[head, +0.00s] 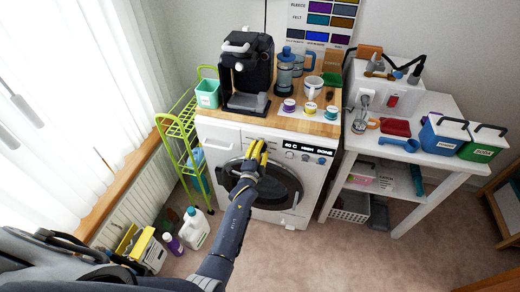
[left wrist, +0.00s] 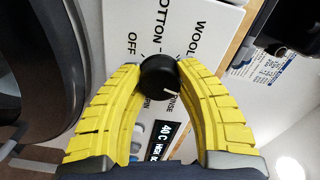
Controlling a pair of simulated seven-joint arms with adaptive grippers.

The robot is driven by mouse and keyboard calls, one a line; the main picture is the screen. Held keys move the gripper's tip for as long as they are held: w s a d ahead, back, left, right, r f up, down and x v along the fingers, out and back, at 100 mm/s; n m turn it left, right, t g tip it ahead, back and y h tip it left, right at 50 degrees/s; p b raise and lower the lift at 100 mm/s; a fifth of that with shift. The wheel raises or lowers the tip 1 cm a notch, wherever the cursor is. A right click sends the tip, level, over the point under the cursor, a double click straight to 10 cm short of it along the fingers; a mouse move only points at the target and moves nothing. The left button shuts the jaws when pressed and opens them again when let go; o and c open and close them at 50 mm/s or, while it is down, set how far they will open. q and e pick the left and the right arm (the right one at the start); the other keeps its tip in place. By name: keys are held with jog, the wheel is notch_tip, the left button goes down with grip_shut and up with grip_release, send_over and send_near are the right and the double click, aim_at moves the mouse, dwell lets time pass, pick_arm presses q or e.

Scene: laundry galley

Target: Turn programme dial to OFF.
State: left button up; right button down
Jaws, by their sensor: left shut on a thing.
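The programme dial (left wrist: 158,77) is a round black knob on the white washer panel, with a white pointer line. In the left wrist view the line points toward the RINSE label. OFF (left wrist: 131,44) is printed on the other side of the knob; COTTON and WOOL stand above, and another label is partly hidden by a finger. My left gripper (left wrist: 160,72), with yellow fingers, is shut on the dial, one finger on each side. In the head view the gripper (head: 257,150) covers the dial on the washing machine (head: 226,137) front. My right gripper is not in view.
The washer display (head: 308,149) reads 40 C, HIGH, DONE, with small knobs below it. A coffee machine (head: 247,72), jars and a mug stand on the wooden top (head: 222,118). A green rack (head: 180,130) stands left, a white table (head: 440,173) right. Bottles (head: 195,229) stand on the floor.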

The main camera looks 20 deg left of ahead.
pick_arm(q)
jog(key=n, duration=0.4)
jog(key=shift+n, duration=0.3)
jog(key=n, duration=0.3)
jog(key=shift+n, duration=0.4)
jog(key=n, duration=1)
jog(key=shift+n, duration=0.4)
jog(key=n, duration=0.8)
jog(key=shift+n, duration=1.9)
